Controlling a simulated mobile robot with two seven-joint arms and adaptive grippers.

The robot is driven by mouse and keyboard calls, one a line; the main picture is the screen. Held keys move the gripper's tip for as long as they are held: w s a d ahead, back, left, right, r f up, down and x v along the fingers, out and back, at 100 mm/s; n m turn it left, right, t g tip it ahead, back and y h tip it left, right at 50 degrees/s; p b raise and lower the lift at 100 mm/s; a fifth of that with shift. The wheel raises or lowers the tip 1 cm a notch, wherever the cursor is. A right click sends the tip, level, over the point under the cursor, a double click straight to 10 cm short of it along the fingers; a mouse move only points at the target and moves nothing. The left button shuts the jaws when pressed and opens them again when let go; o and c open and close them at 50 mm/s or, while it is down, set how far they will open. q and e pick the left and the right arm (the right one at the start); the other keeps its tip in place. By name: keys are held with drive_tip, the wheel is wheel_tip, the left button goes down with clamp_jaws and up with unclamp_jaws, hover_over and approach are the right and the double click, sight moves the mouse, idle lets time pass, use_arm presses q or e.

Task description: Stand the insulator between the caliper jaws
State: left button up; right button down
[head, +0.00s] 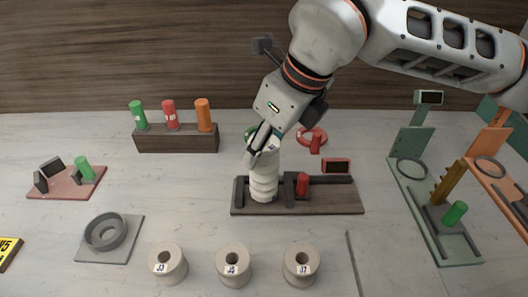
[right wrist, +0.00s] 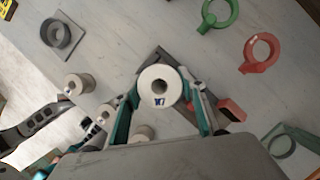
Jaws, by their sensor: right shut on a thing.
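The white ribbed insulator (head: 264,182) is upright in my right gripper (head: 262,140), which is shut on its upper end from above. In the right wrist view the insulator's round top (right wrist: 160,86) shows a hole and a "W7" label between the fingers. The caliper (head: 335,203) is a dark bed with a jaw at its left end and a second jaw beside a red cylinder (head: 302,184). The insulator's lower end is between these jaws, at the bed; whether it touches is unclear. A dark shape, apparently my left gripper (right wrist: 88,132), shows partly at the lower left of the right wrist view.
Three labelled beige spools (head: 234,265) stand in front. A wooden rack (head: 176,139) with green, red and orange cylinders is behind left. A red ring (head: 312,134) and a small red-framed display (head: 336,166) lie behind the caliper. Green (head: 436,215) and orange stands are at right.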

drive_tip(key=shift+f, duration=0.75)
drive_tip(key=shift+f, duration=0.15)
drive_tip(key=c, duration=1.2)
unclamp_jaws()
